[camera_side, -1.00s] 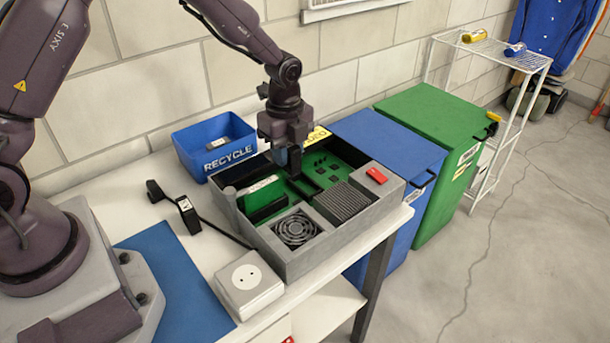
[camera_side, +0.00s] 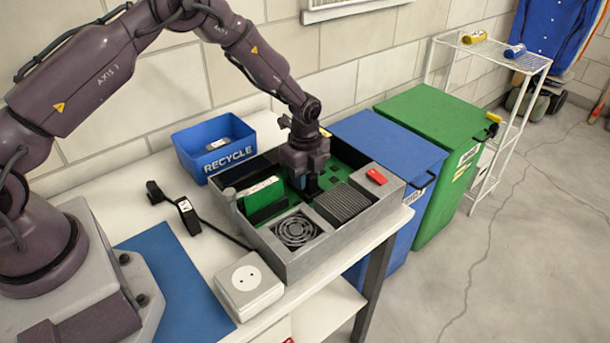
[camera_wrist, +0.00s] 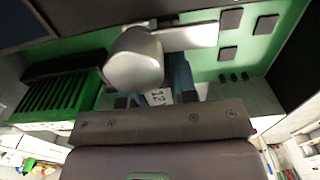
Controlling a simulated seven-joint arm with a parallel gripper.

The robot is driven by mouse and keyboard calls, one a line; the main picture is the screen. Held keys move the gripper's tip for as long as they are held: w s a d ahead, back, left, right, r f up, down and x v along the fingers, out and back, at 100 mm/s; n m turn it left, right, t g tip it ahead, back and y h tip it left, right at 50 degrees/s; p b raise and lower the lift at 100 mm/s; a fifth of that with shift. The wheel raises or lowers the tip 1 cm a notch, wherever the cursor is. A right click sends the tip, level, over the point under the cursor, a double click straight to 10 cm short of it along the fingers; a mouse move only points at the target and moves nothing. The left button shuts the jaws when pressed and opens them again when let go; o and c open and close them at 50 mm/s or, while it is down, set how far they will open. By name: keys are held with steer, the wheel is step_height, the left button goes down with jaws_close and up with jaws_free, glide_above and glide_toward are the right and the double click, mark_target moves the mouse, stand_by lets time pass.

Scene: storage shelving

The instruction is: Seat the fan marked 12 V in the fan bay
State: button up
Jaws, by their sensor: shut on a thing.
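My gripper (camera_side: 310,185) is down inside the open grey case (camera_side: 300,268), over the green board. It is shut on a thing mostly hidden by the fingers. In the wrist view the held fan (camera_wrist: 158,97) shows a white label reading "12"; the rest of the label cannot be read. A pale rounded part covers much of that view, next to a blue-grey piece. The place under the gripper is hidden by it in the side view, so I cannot tell whether the fan touches the board. A round fan grille (camera_side: 297,231) sits at the front of the case.
A finned block (camera_side: 343,202) stands right of the gripper, with a red part (camera_side: 376,177) on the case rim. An upright green card (camera_side: 262,194) stands left. A blue recycle bin (camera_side: 190,160) is behind, and a white box (camera_side: 248,285) is in front.

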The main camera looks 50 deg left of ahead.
steer(key=shift+f, duration=0.7)
steer(key=o, duration=0.8)
steer(key=shift+o, duration=0.7)
step_height(320, 180, up, 14)
steer(key=shift+f, duration=0.25)
steer(key=s+r+n+t, duration=0.2)
steer(key=s+r+n, duration=0.65)
steer(key=r, duration=0.75)
steer(key=s+r+n+t, duration=0.1)
steer(key=s+n, duration=0.3)
steer(key=s, duration=0.5)
steer(key=s+d+r+n+t, duration=0.1)
steer(key=s+n, duration=0.4)
steer(key=s, duration=0.5)
step_height(320, 180, up, 2)
steer(key=shift+s+d+r+t, duration=0.1)
steer(key=shift+s+d+t, duration=0.15)
steer(key=shift+t, duration=0.55)
steer(key=shift+n, duration=0.25)
